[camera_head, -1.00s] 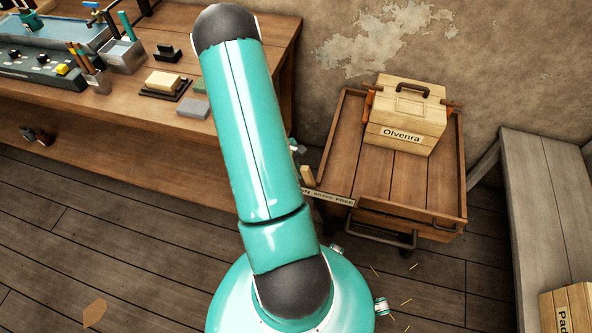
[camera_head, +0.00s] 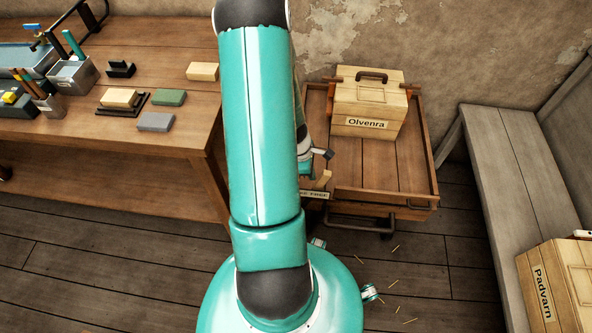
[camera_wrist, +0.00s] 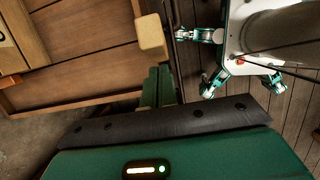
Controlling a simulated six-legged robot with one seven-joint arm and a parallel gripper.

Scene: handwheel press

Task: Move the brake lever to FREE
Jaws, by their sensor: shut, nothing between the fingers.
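In the wrist view a square wooden knob, which looks like the lever's end (camera_wrist: 152,38), is just beyond my fingertips. My gripper (camera_wrist: 156,72) shows there as two green fingers, shut and empty. I cannot tell whether they touch the knob. In the head view my arm covers most of the gripper.
The wooden cart (camera_head: 420,190) carries a box labelled Olvenra (camera_head: 368,105). A workbench (camera_head: 180,100) with blocks and tool holders stands at left. A grey bench (camera_head: 500,165) with a box labelled Padvarn (camera_head: 545,285) is at right. Open plank floor lies at lower left.

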